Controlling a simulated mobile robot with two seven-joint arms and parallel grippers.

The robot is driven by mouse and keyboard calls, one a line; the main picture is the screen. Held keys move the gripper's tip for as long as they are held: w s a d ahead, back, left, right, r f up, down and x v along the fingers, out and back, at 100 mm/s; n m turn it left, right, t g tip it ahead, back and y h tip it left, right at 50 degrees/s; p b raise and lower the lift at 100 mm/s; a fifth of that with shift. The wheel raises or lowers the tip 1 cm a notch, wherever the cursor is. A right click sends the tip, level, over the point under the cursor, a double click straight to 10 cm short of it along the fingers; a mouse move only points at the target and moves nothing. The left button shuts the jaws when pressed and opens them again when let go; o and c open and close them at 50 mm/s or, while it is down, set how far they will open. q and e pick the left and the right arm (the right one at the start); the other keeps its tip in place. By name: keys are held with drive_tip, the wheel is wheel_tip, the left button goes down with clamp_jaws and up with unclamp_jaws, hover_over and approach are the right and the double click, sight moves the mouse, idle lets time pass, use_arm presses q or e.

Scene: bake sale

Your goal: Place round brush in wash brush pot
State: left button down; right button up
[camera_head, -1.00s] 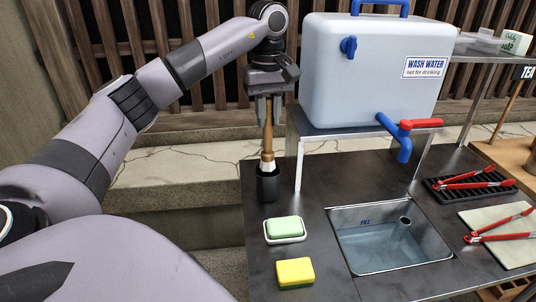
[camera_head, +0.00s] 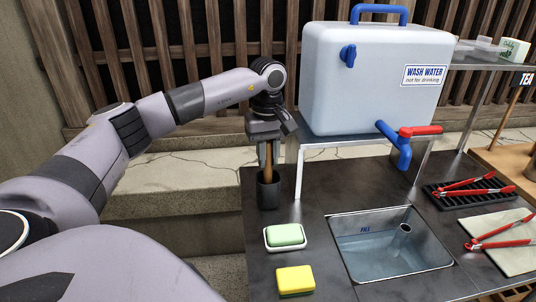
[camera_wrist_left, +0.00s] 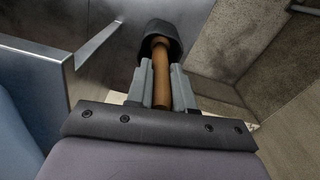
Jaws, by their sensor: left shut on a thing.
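The round brush (camera_head: 268,162) has a brown wooden handle and stands about upright, its lower end down inside the dark wash brush pot (camera_head: 268,193). The pot stands near the left edge of the dark counter. My left gripper (camera_head: 266,163) is shut on the handle just above the pot's rim. In the left wrist view the handle (camera_wrist_left: 161,78) lies between the fingers (camera_wrist_left: 161,90) and runs into the pot's mouth (camera_wrist_left: 160,42). The brush's head is hidden inside the pot. My right gripper is not in view.
A wash water tank (camera_head: 375,80) with a blue and red tap (camera_head: 404,145) stands on a metal stand right of the pot. A sink (camera_head: 390,240), green soap on a dish (camera_head: 285,236), a yellow sponge (camera_head: 295,280) and red tongs (camera_head: 475,190) lie around the counter.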

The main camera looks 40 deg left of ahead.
use_arm(q)
drive_tip(key=c, duration=1)
unclamp_jaws()
wheel_tip(320, 180, up, 12)
drive_tip(key=shift+r+p, duration=0.1)
drive_tip(key=shift+p, duration=0.2)
